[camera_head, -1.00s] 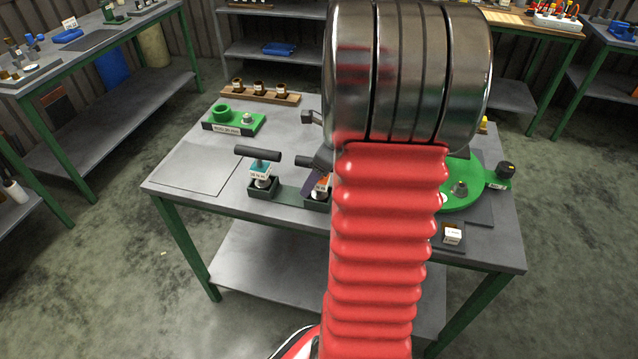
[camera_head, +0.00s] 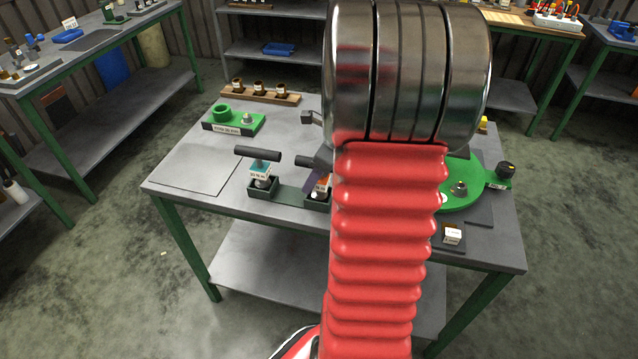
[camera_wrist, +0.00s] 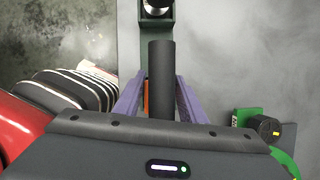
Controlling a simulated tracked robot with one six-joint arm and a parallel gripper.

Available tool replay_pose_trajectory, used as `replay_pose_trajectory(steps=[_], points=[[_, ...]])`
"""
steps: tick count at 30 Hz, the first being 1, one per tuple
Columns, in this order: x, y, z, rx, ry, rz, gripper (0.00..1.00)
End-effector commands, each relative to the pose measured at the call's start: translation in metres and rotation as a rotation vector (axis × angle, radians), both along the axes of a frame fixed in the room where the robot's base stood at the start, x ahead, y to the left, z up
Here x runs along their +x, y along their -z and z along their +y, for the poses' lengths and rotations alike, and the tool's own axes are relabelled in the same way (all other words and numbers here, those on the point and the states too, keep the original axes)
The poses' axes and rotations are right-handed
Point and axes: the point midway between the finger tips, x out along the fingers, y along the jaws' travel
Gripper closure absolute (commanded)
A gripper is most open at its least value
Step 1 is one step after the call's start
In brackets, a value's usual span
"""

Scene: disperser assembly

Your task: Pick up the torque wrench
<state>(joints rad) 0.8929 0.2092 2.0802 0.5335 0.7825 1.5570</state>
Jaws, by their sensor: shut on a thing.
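Two torque wrenches with black T-handles stand in dark green holders at the front middle of the table. The left one (camera_head: 258,167) has a teal label and stands clear of my gripper. The right one has an orange label (camera_head: 323,184) and is partly hidden by my arm. My gripper (camera_wrist: 160,88) is shut on this right wrench, its purple fingers on either side of the black handle (camera_wrist: 161,65). In the head view a purple finger (camera_head: 314,178) shows beside the label. The wrench's lower end appears at its holder; whether it is seated is unclear.
A green round fixture (camera_head: 460,185) lies right of my arm, with a small white-topped box (camera_head: 452,234) in front. A green block (camera_head: 233,122) and a wooden rack with brown jars (camera_head: 259,93) stand behind. The table's left part (camera_head: 192,168) is clear.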

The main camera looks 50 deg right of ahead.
Motion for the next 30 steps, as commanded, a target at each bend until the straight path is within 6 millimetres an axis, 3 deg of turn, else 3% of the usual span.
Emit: replay_pose_trajectory(steps=[12,23,30], points=[[0.0,0.0,0.0,0.001,0.0,0.0,1.0],[0.0,-0.006,0.0,-0.001,-0.001,-0.002,1.0],[0.001,-0.036,-0.001,-0.004,0.001,-0.003,1.0]])
